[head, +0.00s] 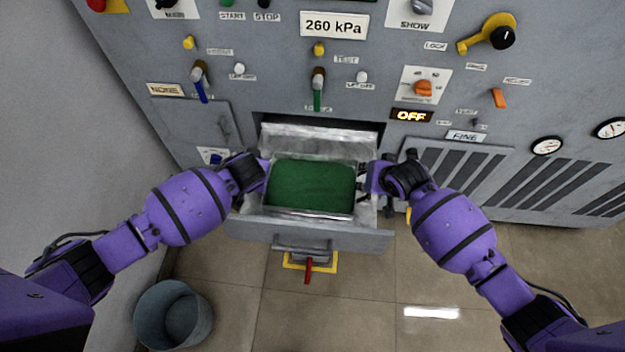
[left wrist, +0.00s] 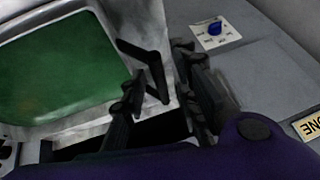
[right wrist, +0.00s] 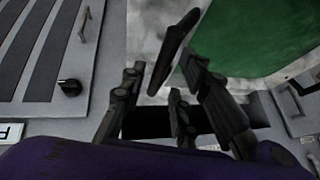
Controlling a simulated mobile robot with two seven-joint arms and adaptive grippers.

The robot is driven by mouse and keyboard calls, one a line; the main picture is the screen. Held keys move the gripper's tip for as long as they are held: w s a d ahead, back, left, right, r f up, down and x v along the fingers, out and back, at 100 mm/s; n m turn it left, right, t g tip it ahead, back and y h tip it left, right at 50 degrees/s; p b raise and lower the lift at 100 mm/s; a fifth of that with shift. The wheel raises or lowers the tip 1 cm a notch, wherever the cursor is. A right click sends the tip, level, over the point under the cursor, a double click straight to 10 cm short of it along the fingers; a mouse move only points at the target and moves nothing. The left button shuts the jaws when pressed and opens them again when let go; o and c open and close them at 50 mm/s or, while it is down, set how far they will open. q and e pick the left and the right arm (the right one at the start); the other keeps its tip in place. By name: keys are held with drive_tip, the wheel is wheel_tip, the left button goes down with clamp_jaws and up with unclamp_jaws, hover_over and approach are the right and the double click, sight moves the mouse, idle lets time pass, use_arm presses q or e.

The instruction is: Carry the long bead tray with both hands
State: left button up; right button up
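The long tray (head: 312,185) holds a bed of green beads and lies level inside the pulled-out drawer (head: 310,232) of the grey machine. The beads also show in the left wrist view (left wrist: 55,68) and the right wrist view (right wrist: 255,35). My left gripper (head: 264,172) is at the tray's left end, with its fingers (left wrist: 168,75) apart. My right gripper (head: 367,180) is at the right end, with its fingers (right wrist: 188,65) apart. I cannot tell whether either gripper touches the tray, and its end rims are partly hidden by the fingers.
The machine's panel with switches and an orange lever (head: 498,97) rises behind the drawer. A red lever on a yellow-framed plate (head: 309,265) is below the drawer. A grey bin (head: 175,315) stands at the lower left. The tiled floor right of the drawer is clear.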

idle(0.4)
drive_tip(key=shift+s+d, duration=0.1)
use_arm(q)
drive_tip(key=v, duration=1.2)
use_arm(e)
drive_tip(key=v, duration=1.2)
use_arm(q)
drive_tip(key=shift+w, duration=0.1)
